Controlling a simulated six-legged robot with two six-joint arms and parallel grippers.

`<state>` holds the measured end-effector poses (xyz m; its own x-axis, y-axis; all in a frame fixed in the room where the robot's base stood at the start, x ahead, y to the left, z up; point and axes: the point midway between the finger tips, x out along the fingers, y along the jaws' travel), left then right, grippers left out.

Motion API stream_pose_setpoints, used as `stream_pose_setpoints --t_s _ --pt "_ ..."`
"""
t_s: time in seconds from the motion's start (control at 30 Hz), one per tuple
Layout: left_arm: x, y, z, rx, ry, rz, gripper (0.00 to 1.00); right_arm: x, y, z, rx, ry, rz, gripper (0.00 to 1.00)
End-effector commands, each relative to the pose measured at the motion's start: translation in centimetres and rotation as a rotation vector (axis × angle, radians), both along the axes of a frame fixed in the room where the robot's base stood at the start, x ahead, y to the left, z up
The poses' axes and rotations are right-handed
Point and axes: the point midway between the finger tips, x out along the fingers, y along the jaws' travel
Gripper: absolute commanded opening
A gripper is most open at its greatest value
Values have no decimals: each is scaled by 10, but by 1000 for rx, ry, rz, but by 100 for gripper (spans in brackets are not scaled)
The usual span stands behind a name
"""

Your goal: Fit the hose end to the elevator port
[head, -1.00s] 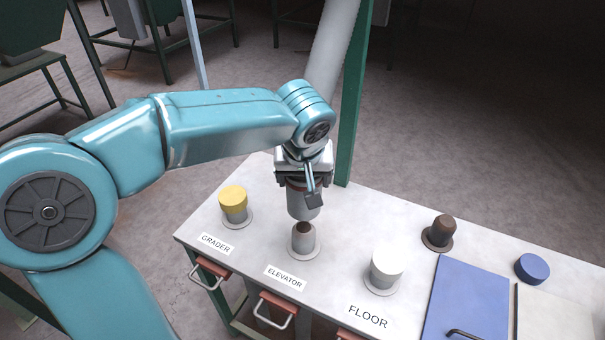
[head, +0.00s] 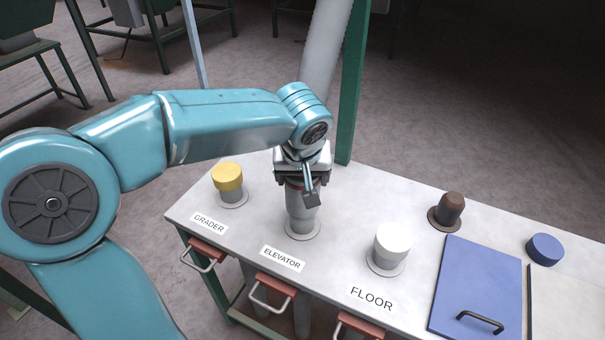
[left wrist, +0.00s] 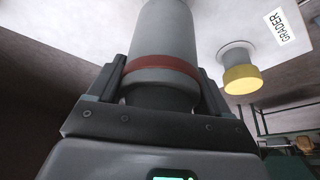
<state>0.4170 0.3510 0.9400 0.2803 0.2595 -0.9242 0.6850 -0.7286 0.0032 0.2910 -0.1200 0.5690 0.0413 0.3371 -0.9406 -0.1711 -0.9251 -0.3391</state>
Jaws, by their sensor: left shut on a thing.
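My left gripper (head: 303,187) is shut on the grey hose end (head: 302,206), which has a red band (left wrist: 160,65) in the left wrist view. The hose end stands upright over the elevator port (head: 303,229), behind the ELEVATOR label (head: 283,258). Its lower end meets the port and the port's open top is hidden; I cannot tell how deep it sits. The pale hose (head: 325,50) rises from behind the gripper. My right gripper is not in view.
The grader port has a yellow cap (head: 227,176) and the floor port a white cap (head: 392,237). A brown plug (head: 449,209), a blue lid (head: 476,287) and a blue round cap (head: 544,249) are at the right. A green post (head: 352,90) stands behind the gripper.

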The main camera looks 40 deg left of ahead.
Motion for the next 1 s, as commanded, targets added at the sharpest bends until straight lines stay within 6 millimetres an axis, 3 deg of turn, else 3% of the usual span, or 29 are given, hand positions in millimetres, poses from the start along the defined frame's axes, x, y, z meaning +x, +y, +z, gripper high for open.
stream_pose_setpoints --t_s 0.43,0.47,0.5,0.77,0.87,1.0 --pt "0 0 -7 0 -1 0 40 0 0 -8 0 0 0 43" --pt "0 0 -7 0 -1 0 89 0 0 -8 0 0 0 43" --pt "0 0 -7 0 -1 0 100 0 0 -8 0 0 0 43" --pt "0 -1 -5 0 -1 0 100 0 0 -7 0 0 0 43" --pt "-3 -3 5 0 -3 -1 100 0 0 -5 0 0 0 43" --pt "-11 -11 35 1 -6 -4 100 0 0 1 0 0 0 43"
